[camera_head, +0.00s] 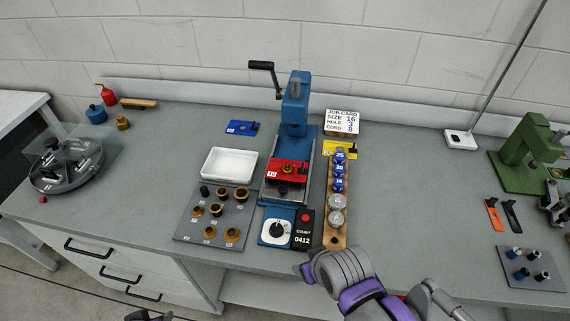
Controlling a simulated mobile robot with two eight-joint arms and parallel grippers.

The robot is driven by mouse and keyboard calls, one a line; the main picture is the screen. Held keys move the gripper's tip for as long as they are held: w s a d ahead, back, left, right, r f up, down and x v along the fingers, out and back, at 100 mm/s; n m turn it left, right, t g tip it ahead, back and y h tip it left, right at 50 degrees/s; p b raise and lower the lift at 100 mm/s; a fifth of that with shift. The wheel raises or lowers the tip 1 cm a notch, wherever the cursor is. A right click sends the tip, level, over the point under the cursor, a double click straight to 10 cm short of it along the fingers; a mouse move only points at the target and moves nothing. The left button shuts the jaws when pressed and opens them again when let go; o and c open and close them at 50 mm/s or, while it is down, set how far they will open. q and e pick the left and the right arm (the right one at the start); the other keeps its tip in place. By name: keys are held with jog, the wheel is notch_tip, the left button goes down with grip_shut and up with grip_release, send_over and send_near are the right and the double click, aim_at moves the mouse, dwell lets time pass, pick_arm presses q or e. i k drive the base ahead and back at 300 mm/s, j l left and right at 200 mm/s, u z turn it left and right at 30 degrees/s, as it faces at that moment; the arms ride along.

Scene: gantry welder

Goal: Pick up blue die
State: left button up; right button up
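A flat blue die (242,128) with a small pale label and a dark part on top lies on the grey bench, left of the blue press (295,110) and behind the white tray. No gripper is near it. My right gripper (306,272) is at the bench's front edge, below the counter box; its wrist hides most of it, so its opening is unclear. Only a dark tip of my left gripper (150,315) shows at the bottom edge, in front of the drawers, far below the die.
A white tray (229,163), a grey board of round parts (213,215) and a dial box (276,228) stand before the press. A red die (288,170) sits in it. A wooden rack (335,240), yellow die (341,149) and job card (342,121) are right. Bench is clear left of the tray.

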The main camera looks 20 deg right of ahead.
aim_at(337, 184)
jog(key=z, duration=1.35)
